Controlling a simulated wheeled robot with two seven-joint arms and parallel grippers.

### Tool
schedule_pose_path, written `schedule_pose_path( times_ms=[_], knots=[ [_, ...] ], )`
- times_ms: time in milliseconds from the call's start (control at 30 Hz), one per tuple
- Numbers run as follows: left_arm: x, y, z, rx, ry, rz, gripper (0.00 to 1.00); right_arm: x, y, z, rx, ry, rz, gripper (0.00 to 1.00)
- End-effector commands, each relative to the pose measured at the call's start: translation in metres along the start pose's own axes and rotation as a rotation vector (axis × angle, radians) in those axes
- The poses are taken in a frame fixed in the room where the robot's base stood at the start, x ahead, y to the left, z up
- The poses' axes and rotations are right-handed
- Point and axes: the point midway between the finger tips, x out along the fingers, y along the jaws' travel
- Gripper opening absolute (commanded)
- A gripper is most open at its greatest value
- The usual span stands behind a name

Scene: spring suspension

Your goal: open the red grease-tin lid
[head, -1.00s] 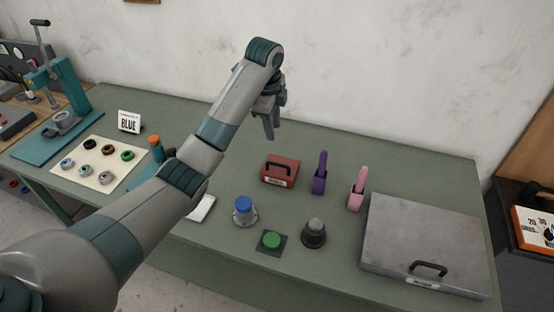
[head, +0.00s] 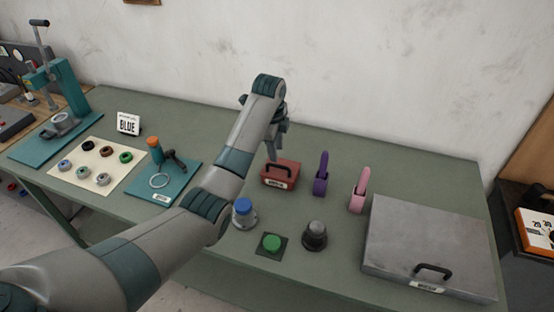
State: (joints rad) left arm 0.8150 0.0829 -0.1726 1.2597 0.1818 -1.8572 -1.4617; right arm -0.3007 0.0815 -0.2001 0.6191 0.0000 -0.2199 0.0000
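The red grease tin (head: 284,177) sits on the green table in the head view, with a dark handle on its closed lid and a small label on its front. My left gripper (head: 273,155) is just above and behind the tin's left back corner, pointing down. The forearm hides part of the gripper, and I cannot tell its finger gap or whether it touches the tin. My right gripper is not in view.
Purple (head: 321,176) and pink (head: 358,192) upright tools stand right of the tin, beside a grey metal case (head: 428,240). A teal board (head: 182,189) lies left.

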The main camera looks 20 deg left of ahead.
Motion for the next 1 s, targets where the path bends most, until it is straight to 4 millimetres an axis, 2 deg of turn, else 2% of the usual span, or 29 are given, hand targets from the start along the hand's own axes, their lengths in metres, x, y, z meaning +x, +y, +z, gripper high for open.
schedule_pose_path(
  times_ms=[200, 400, 600, 867, 1000],
  knots=[
    [0.036, 0.001, 0.000, -0.001, 0.000, 0.005, 0.29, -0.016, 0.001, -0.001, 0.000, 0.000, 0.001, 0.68],
    [0.059, 0.001, 0.000, -0.001, 0.000, 0.003, 0.29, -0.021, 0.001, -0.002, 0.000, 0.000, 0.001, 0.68],
    [0.068, 0.001, 0.000, 0.000, 0.000, 0.001, 0.29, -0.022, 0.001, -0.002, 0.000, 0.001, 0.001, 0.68],
    [0.069, 0.001, 0.000, 0.000, 0.000, 0.000, 0.29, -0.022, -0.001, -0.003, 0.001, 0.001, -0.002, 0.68],
    [0.069, 0.001, 0.000, 0.000, 0.000, 0.000, 0.00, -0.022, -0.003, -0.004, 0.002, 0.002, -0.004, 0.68]
  ],
)
